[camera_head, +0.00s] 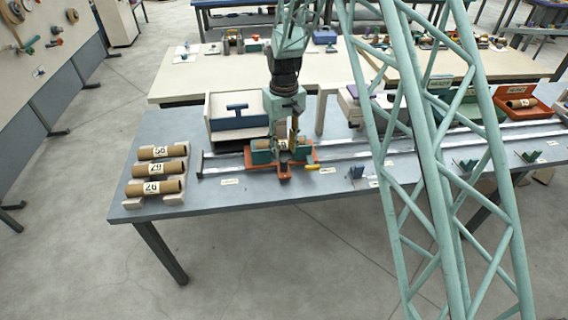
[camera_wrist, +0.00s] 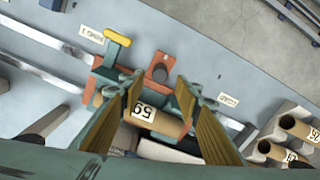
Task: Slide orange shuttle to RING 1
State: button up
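The orange shuttle (camera_head: 283,172) sits on the rail near the left end of the table, carrying a brown tube (camera_head: 270,144) between green supports. In the wrist view the shuttle (camera_wrist: 152,89) holds the tube (camera_wrist: 172,122), marked 59. A yellow handle (camera_head: 313,167) sticks out at the shuttle's right; it also shows in the wrist view (camera_wrist: 117,37). The RING 1 label (camera_wrist: 91,35) lies beside that handle. My gripper (camera_head: 291,138) is over the shuttle. In the wrist view its fingers (camera_wrist: 158,90) are spread, with the tube's middle between them; contact is unclear.
Tubes marked 58, 29 and 26 rest on a rack (camera_head: 128,187) at the left end. The rail (camera_head: 350,150) runs right, past blue and green fixtures. A lattice column hides part of the table.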

aim_at(284, 160)
jog(key=shift+f, duration=4.05)
grip_shut()
